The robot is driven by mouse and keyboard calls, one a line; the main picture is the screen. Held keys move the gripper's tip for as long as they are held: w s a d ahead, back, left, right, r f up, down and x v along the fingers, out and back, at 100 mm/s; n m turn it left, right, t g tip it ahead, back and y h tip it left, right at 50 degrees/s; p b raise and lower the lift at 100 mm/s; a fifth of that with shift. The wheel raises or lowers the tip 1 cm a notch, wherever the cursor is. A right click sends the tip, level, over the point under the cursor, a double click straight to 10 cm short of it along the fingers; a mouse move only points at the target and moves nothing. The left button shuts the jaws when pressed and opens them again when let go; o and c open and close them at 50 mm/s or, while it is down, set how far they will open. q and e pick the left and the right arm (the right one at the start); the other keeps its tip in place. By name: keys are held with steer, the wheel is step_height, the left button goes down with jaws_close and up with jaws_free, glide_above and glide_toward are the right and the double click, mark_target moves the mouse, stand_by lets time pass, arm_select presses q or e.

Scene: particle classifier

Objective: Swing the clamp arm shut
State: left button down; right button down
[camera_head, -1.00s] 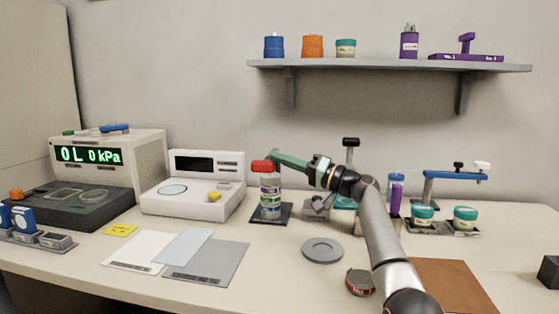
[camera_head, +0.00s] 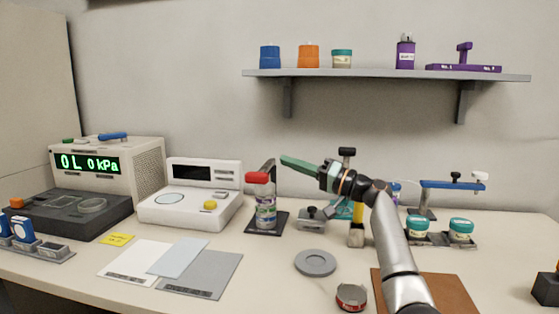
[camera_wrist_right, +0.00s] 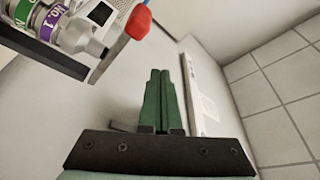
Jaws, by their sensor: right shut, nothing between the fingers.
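A banded canister stack (camera_head: 265,212) stands upright on a dark base (camera_head: 268,228). A red end piece (camera_head: 257,178) sits at its top, and a dark grey bar (camera_head: 267,166) rises beside it, apparently the clamp arm. In the right wrist view the bar (camera_wrist_right: 112,58) ends in the red piece (camera_wrist_right: 139,22), beside the stack (camera_wrist_right: 75,30). I cannot tell whether the arm is fully down on the stack. My right gripper (camera_head: 283,159) has green fingers, shut and empty, above and right of the red piece, apart from it. They also show in the wrist view (camera_wrist_right: 160,72). My left gripper is out of view.
A white instrument (camera_head: 190,208) stands left of the stack. A small grey block (camera_head: 312,220) and a black-topped post (camera_head: 356,235) stand to the right. A grey disc (camera_head: 315,262) and a red-rimmed tin (camera_head: 351,297) lie in front. A shelf (camera_head: 380,73) hangs above.

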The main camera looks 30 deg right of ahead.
steer(key=shift+s+d+f, duration=0.25)
steer(key=shift+s+d, duration=0.3)
steer(key=shift+d, duration=0.15)
steer(key=shift+s+d+f, duration=0.3)
steer(key=shift+s+d, duration=0.25)
steer(key=shift+d, duration=0.15)
steer(key=shift+s+d+f, duration=0.25)
steer(key=shift+s+d, duration=0.3)
steer(key=shift+d, duration=0.15)
